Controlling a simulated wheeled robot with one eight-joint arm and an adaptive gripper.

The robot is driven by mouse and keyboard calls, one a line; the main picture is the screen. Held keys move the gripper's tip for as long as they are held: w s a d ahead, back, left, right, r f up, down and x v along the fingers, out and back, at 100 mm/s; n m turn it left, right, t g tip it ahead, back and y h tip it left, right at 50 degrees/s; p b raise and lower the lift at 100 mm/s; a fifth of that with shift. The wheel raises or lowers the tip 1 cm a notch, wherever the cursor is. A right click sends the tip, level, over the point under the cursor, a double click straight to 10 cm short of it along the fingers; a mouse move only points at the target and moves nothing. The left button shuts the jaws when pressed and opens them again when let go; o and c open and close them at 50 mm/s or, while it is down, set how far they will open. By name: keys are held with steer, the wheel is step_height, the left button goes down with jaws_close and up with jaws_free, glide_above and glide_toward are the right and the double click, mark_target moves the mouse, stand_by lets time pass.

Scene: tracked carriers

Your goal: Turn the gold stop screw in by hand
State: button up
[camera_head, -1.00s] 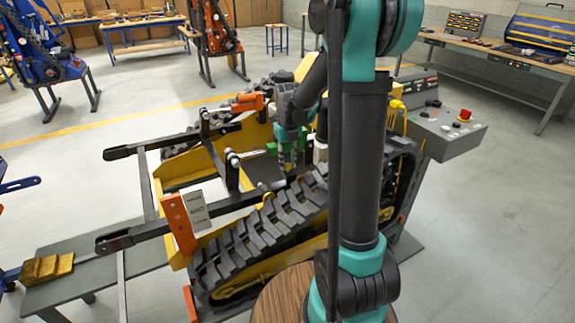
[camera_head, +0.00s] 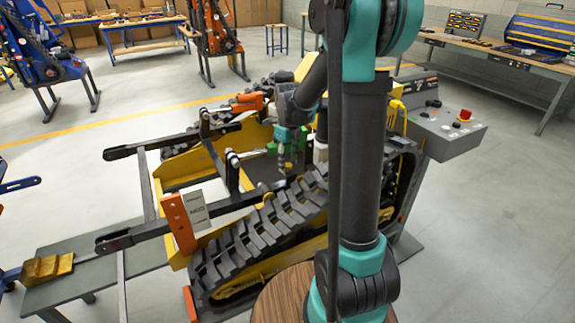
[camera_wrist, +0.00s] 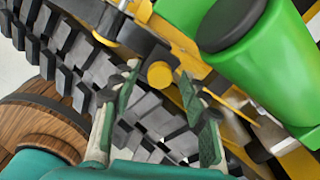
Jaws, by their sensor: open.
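The gold stop screw (camera_wrist: 160,74) shows its round gold head in the wrist view, between the tips of my gripper (camera_wrist: 160,84). My gripper is open, with one green-padded finger on each side of the head. I see no clear contact, and cannot tell how deep the head sits between the fingers. The screw's shank is hidden. In the head view my gripper (camera_head: 285,168) points down inside the yellow carrier (camera_head: 180,170), above the near black track (camera_head: 265,225). The screw cannot be made out clearly there.
A large green cylinder with a black end (camera_wrist: 240,70) lies close right of my gripper in the wrist view. The track's lugs are close below the fingers. A grey control box (camera_head: 455,130) with a red button is at the carrier's right. Open floor lies beyond.

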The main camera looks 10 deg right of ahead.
steer(key=n, duration=0.6)
steer(key=shift+n, duration=0.3)
steer(key=n, duration=1.2)
steer(key=shift+n, duration=0.3)
steer(key=n, duration=0.4)
steer(key=shift+n, duration=0.4)
steer(key=shift+c, duration=0.6)
